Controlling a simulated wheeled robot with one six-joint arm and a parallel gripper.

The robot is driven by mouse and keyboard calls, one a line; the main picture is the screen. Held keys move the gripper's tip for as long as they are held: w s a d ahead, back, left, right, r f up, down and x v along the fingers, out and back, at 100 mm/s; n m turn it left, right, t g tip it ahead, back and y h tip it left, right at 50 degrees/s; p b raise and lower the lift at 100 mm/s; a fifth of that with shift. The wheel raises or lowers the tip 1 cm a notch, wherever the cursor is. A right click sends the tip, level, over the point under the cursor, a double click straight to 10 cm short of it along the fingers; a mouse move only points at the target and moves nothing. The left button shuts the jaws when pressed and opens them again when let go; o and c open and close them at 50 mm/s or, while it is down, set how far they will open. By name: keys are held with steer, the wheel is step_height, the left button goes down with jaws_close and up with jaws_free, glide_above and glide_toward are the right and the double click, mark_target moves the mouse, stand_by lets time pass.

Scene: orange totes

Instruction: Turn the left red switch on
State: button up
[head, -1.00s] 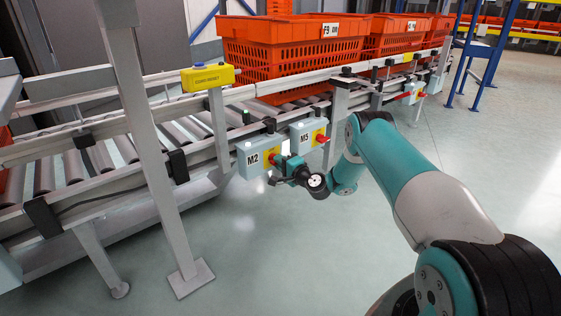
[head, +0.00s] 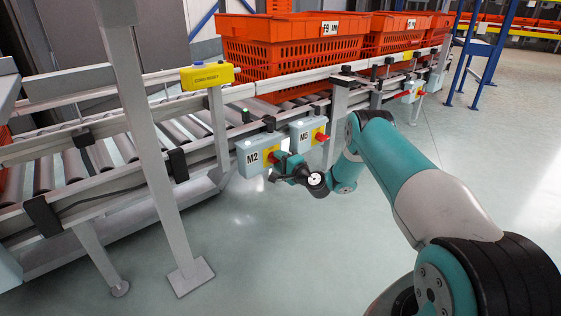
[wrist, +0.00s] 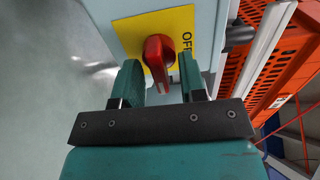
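The left red switch is a red rotary knob (head: 271,157) on a yellow plate, on the light blue box marked M2 (head: 250,160). In the wrist view the red knob (wrist: 158,62) shows close up on its yellow plate, with part of the word "OFF" to its right. My gripper (wrist: 159,70) is open, with one teal finger on each side of the knob's lower part. I cannot tell whether either finger touches it. In the head view my gripper (head: 283,166) is right in front of the M2 box and partly hides its front.
A second switch box (head: 305,132) with another red knob (head: 321,137) stands just right of M2. The roller conveyor (head: 100,160) runs behind, carrying orange totes (head: 285,50). A grey post (head: 150,150) stands at left. The floor (head: 260,260) in front is clear.

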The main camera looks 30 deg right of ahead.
steer(key=s+d+p, duration=0.2)
steer(key=s+p, duration=1.5)
steer(key=p, duration=0.7)
steer(key=shift+s+d, duration=0.15)
steer(key=shift+d, duration=0.05)
